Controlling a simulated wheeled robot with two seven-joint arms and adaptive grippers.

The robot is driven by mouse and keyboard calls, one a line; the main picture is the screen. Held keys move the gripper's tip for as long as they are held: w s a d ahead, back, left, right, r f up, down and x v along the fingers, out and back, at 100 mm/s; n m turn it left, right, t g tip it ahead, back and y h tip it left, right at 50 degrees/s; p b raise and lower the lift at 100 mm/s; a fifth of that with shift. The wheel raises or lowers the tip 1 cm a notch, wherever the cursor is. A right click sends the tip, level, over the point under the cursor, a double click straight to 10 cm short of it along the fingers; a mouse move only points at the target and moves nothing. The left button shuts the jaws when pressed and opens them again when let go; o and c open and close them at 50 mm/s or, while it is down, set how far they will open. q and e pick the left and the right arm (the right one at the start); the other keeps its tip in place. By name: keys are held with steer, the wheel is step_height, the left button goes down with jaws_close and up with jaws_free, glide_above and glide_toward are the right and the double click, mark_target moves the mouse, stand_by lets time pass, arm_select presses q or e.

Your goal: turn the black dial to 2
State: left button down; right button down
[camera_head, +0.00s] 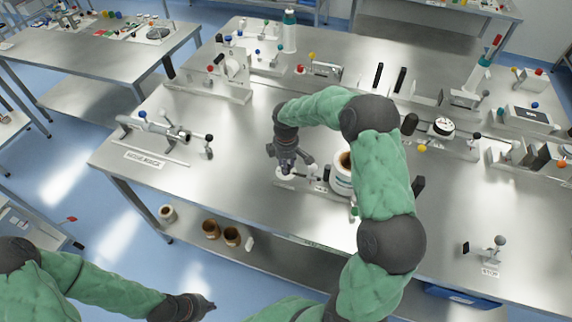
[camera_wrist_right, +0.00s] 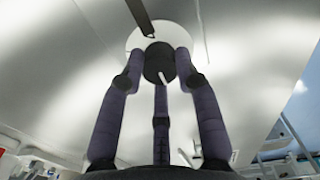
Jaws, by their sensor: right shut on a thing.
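The black dial (camera_wrist_right: 157,60) sits on a round white disc (camera_wrist_right: 142,38) in the right wrist view, with a white pointer mark on its face. The fingers of my right gripper (camera_wrist_right: 160,75) are closed around it. In the head view my right gripper (camera_head: 287,166) points down over a white base (camera_head: 286,180) near the table's front edge and hides the dial. No numbers are readable around the dial. My left gripper (camera_head: 203,305) is off the table at the lower left, and its fingers are too small to judge.
Another black knob on a white disc (camera_head: 443,126) is further right.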

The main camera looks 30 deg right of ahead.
steer(key=m, duration=0.5)
steer(key=shift+m+b, duration=0.35)
steer(key=shift+m, duration=0.05)
steer(key=m, duration=0.5)
steer(key=shift+m+b, duration=0.3)
steer(key=shift+b, duration=0.1)
steer(key=c, duration=0.9)
jaws_free()
step_height(320, 180, up, 12)
